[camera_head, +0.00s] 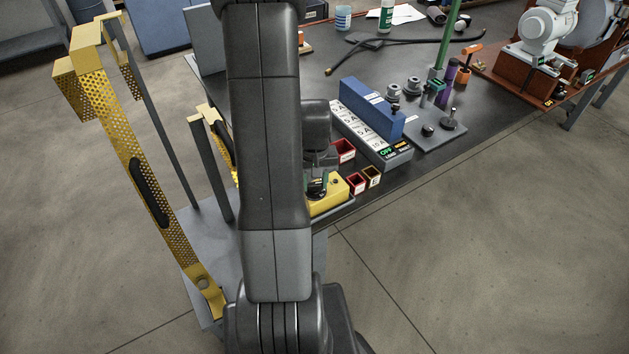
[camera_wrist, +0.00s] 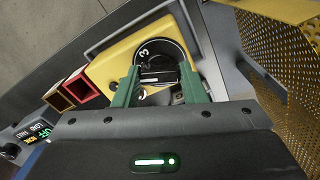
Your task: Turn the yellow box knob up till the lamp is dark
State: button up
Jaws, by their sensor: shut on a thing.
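The yellow box (camera_wrist: 106,68) shows in the wrist view with a round black dial (camera_wrist: 172,49) on its top, marked with a white 3. My gripper (camera_wrist: 158,74) has its green fingers shut on the knob (camera_wrist: 155,75) in the middle of this dial. The fingers and wrist hide part of the dial and its other marks. In the head view the yellow box (camera_head: 327,204) stands at the table's front edge, partly behind my arm. I cannot make out a lit lamp on it in either view.
A red bin (camera_wrist: 80,84) and a yellow bin (camera_wrist: 58,98) stand beside the box. A perforated yellow guard (camera_wrist: 283,60) rises close on the right in the wrist view. A display strip (camera_head: 388,153) and blue block (camera_head: 368,105) stand farther along the dark table.

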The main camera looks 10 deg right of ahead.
aim_at(314, 183)
jog(key=o, duration=1)
notch_tip(314, 183, up, 14)
jog(key=p, duration=0.1)
jog(key=shift+f, duration=0.2)
notch_tip(314, 183, down, 14)
jog(key=shift+r+b, duration=0.2)
jog(key=shift+b, duration=0.3)
dwell(0.5)
